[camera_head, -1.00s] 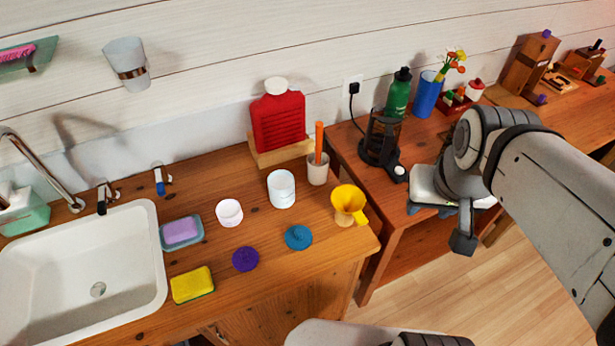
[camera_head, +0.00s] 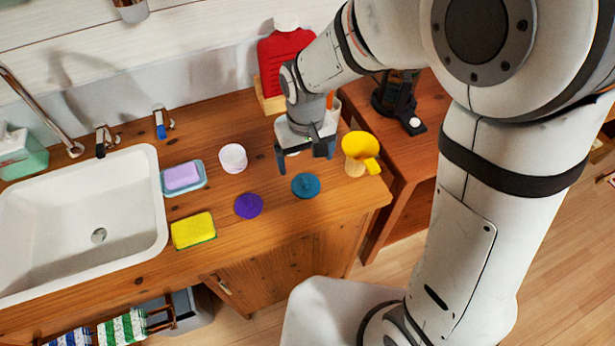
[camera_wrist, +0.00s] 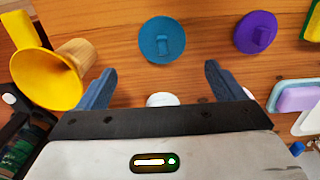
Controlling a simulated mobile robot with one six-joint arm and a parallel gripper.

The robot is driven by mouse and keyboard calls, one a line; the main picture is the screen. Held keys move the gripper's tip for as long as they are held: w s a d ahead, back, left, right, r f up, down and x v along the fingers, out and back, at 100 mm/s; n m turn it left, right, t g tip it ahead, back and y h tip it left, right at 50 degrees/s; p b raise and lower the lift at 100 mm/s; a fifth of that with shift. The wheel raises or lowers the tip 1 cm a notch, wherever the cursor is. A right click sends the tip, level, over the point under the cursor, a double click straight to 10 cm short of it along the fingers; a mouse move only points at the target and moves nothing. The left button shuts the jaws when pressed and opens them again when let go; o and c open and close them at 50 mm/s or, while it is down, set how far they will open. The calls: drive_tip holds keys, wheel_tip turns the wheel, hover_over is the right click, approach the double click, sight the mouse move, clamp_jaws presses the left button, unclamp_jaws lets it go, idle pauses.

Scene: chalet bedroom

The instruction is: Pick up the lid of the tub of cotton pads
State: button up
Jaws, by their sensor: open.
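A round teal lid (camera_head: 305,186) with a raised grip lies flat on the wooden counter; the wrist view also shows it (camera_wrist: 162,38), beyond my fingertips. A purple lid (camera_head: 248,206) lies to its left, also in the wrist view (camera_wrist: 256,32). A small white tub (camera_head: 233,158) stands open behind the purple lid. A second white tub is mostly hidden by my gripper; its edge shows between the fingers in the wrist view (camera_wrist: 162,99). I cannot tell which tub holds cotton pads. My gripper (camera_head: 306,160) is open and empty, above the counter just behind the teal lid.
A yellow funnel (camera_head: 359,146) in a wooden holder stands close right of my gripper. A red bottle (camera_head: 281,60) stands behind. A soap dish (camera_head: 198,180), yellow sponge (camera_head: 193,231) and sink (camera_head: 150,235) are to the left. The counter's front edge is near the lids.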

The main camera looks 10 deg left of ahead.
sight(305, 178)
drive_tip(key=f, duration=0.7)
drive_tip(key=shift+s+f+p, duration=0.25)
drive_tip(key=shift+s+p, duration=0.05)
drive_tip(key=shift+p, duration=0.05)
drive_tip(key=shift+c, duration=0.4)
drive_tip(key=c, duration=0.9)
